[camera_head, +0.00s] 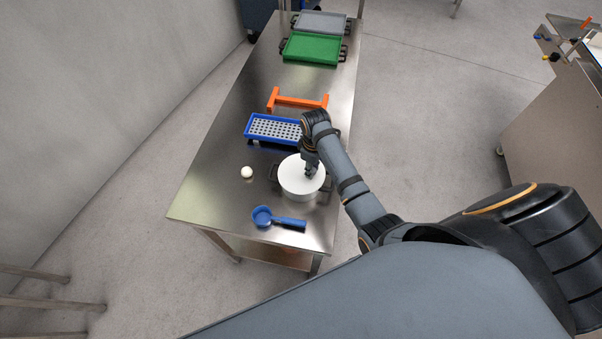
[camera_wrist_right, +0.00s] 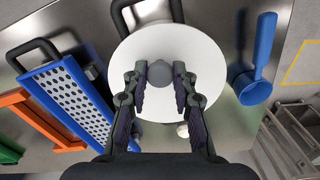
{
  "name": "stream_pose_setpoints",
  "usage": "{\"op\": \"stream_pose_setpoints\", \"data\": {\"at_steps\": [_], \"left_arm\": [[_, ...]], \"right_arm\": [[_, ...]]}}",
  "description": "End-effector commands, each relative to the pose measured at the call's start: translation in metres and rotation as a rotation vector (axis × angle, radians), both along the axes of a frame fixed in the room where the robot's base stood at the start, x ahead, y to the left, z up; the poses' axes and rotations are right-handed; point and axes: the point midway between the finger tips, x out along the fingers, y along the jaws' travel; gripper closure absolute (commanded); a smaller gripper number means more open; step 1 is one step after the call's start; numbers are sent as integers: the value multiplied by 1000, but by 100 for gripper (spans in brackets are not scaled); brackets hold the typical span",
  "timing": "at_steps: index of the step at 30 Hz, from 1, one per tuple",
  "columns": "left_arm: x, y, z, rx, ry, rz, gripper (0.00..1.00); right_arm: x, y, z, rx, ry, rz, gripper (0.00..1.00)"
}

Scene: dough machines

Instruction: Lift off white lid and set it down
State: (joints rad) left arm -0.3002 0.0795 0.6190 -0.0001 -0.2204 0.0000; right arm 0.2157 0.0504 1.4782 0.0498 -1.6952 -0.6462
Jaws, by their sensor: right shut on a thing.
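The white lid (camera_head: 294,175) sits on a round pot (camera_head: 301,194) with dark side handles, near the front end of the steel table. The lid (camera_wrist_right: 201,43) is a flat white disc with a round grey knob (camera_wrist_right: 160,72) at its centre in the right wrist view. My right gripper (camera_head: 309,170) is over the lid's middle, its fingers (camera_wrist_right: 160,80) shut on the knob from both sides. I cannot tell whether the lid touches the pot rim all round. My left gripper is not in view.
A blue ladle (camera_head: 262,216) lies in front of the pot, and a small white ball (camera_head: 247,172) is to its left. Behind are a blue perforated tray (camera_head: 272,129), an orange frame (camera_head: 298,101), a green tray (camera_head: 311,48) and a grey tray (camera_head: 320,23). The steel table (camera_head: 215,178) has bare room at left.

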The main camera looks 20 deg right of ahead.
Motion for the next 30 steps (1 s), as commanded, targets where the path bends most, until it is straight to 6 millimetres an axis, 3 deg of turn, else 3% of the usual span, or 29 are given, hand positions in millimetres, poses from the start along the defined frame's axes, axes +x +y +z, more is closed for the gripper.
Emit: {"op": "stream_pose_setpoints", "data": {"at_steps": [30], "left_arm": [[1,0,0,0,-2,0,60]], "right_arm": [[0,0,66,0,-1,0,100]]}}
